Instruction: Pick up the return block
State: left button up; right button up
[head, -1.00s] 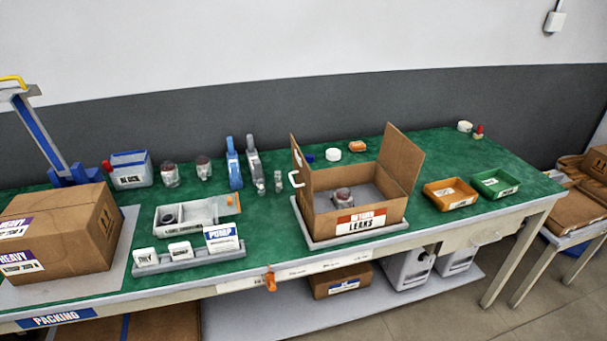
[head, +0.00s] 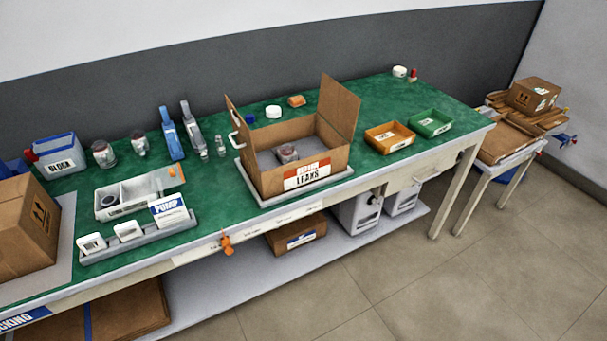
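I cannot tell for sure which thing is the return block. A grey rack (head: 140,243) at the bench's front left holds a small white block (head: 91,243), a second white block (head: 127,230) and a blue-and-white PUMP block (head: 168,208). The lettering on the two smaller blocks is too small to read. An open cardboard box (head: 262,180) with a red-and-white label (head: 307,174) reading LEAKS stands mid-bench, with a round jar-like item (head: 287,153) inside. Neither of my grippers is in view.
The green bench (head: 380,100) also carries a closed carton (head: 25,225) at left, a BLOCK bin (head: 62,157), a grey divided tray (head: 130,196), an orange tray (head: 388,136) and a green tray (head: 429,123). A side table (head: 510,150) stands right. The floor (head: 420,275) in front is clear.

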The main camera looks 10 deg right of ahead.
aim_at(286, 154)
jog(key=l+z, duration=0.25)
jog(key=l, duration=0.65)
jog(key=l+z, duration=0.25)
jog(key=l, duration=0.65)
